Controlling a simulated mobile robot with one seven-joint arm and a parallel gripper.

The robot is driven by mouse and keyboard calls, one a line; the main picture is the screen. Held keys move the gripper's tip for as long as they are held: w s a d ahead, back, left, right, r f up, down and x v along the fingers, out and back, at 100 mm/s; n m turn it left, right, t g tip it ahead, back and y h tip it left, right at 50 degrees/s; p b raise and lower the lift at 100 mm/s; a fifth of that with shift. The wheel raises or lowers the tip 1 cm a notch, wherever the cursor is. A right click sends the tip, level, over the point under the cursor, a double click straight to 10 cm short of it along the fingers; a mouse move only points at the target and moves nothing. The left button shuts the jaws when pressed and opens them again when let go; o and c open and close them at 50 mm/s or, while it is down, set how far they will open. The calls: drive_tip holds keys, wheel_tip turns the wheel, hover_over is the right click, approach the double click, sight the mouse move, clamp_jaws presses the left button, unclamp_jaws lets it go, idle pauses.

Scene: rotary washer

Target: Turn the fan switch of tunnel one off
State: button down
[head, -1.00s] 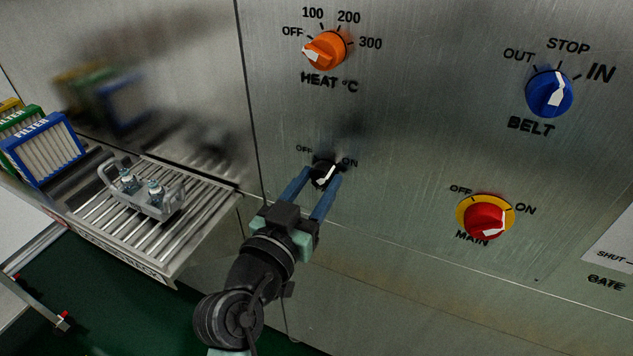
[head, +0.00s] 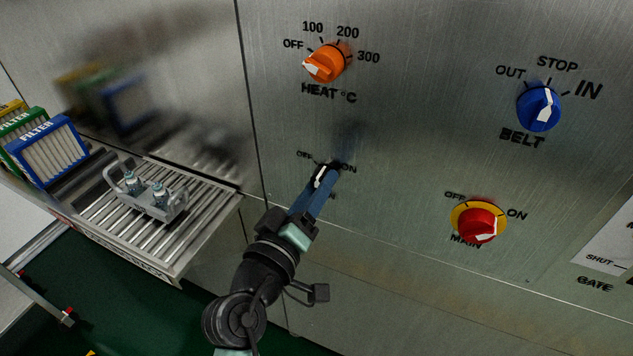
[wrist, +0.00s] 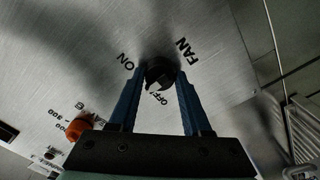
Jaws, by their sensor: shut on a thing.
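The fan switch is a small black knob (head: 322,172) with a white pointer, low on the steel panel between OFF and ON marks. My gripper (head: 324,180) is shut on it, with a blue finger on each side. The white pointer now stands close to upright in the head view, between the two marks; its exact setting is hard to tell behind the fingers. In the wrist view the knob (wrist: 160,75) sits between the fingertips of my gripper (wrist: 158,80), with FAN, ON and OFF lettering around it.
The orange heat knob (head: 326,63) is above. The blue belt knob (head: 540,107) and red main switch (head: 480,224) are to the right. A roller conveyor (head: 155,245) with a metal carrier (head: 150,197) and several filters (head: 45,152) lie to the left.

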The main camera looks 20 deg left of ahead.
drive_tip(key=shift+n+p, duration=1.95)
drive_tip(key=shift+n, duration=2.25)
drive_tip(key=shift+c, duration=1.7)
unclamp_jaws()
drive_tip(key=shift+s, duration=0.1)
